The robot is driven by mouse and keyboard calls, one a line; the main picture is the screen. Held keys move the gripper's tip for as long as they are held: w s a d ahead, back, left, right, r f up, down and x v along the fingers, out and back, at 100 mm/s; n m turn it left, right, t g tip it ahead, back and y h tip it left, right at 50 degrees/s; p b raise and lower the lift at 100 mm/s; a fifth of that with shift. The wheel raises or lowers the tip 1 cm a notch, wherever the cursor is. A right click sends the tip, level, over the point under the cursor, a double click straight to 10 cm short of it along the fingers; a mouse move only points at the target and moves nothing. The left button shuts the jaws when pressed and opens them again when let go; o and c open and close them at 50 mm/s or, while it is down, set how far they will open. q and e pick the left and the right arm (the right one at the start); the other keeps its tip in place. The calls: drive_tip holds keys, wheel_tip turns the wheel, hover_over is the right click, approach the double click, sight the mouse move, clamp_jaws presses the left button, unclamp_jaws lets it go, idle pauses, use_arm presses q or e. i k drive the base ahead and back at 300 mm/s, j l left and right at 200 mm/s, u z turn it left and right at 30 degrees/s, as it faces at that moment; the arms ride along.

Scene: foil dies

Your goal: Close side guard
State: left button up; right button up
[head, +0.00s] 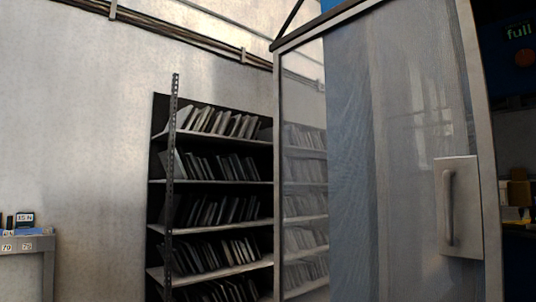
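The side guard (400,120) is a large clear panel in a light metal frame on the right of the head view. It stands swung out at an angle, and I see shelves and a blue-grey surface through it. A pale handle plate with a vertical bar handle (449,207) sits near its right edge. To the right of the frame, a dark machine opening (515,150) shows. Neither of my grippers is in view.
A dark shelf rack (220,190) with several rows of thin plates stands against the pale wall behind the guard. A grey table or cart (35,243) with small labelled items is at the far left.

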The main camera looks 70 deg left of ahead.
sight(468, 218)
drive_tip(key=u, duration=0.45)
drive_tip(key=l+u, duration=0.1)
drive_tip(key=u, duration=0.8)
drive_tip(key=l+u, duration=0.1)
drive_tip(key=u, duration=0.35)
drive_tip(key=i+j+z, duration=0.1)
drive_tip(key=j, duration=0.2)
drive_tip(key=i+j+z, duration=0.1)
drive_tip(key=j, duration=0.2)
